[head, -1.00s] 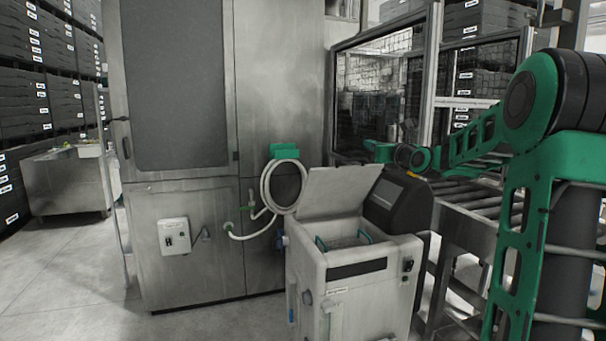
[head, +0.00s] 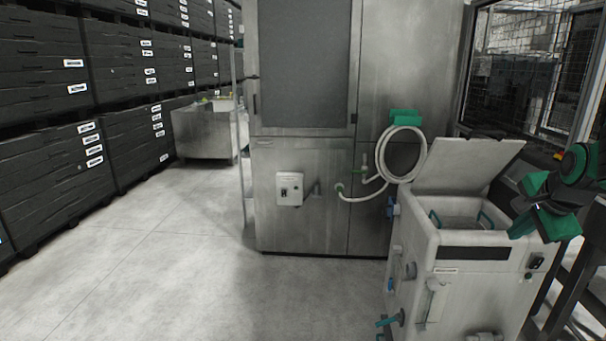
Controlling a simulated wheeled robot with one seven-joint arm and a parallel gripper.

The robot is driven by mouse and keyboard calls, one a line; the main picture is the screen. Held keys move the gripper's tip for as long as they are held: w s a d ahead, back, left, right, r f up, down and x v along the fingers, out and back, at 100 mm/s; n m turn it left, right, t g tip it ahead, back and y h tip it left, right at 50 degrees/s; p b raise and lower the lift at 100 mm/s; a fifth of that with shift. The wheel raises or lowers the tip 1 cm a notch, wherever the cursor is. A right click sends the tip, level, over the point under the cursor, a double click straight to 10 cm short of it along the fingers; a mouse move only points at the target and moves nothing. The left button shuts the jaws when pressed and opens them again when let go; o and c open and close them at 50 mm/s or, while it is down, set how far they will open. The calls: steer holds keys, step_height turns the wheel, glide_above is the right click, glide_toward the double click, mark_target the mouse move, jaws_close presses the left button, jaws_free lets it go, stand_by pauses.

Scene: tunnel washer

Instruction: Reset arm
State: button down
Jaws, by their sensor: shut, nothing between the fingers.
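My gripper (head: 540,208), green and black, shows at the right edge of the head view. It is shut and empty, in front of the right side of a pale machine with a raised lid. Only the end part of my arm shows beside it; the rest is out of the picture. No object is in or under the fingers.
The pale machine (head: 462,285) stands at the lower right with its lid (head: 465,165) up and blue handles inside. A tall steel cabinet (head: 300,165) with a coiled white hose (head: 383,160) stands behind it. Stacked black crates (head: 50,185) line the left. The floor at lower left is clear.

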steer(key=s+a+f+n+g, duration=0.2)
steer(key=s+f+n, duration=0.1)
steer(key=s, duration=0.6)
steer(key=s+a+f+n+g+y, duration=0.1)
steer(key=s+a+f+n+g, duration=0.1)
steer(key=s+n, duration=0.3)
steer(key=s+a+f+n+g+y, duration=0.1)
steer(key=s+a+f+n+g, duration=0.2)
steer(key=s, duration=1)
steer(key=shift+s+a+f+n, duration=0.15)
steer(key=shift+s+f+n, duration=0.15)
steer(key=shift+s+n, duration=0.15)
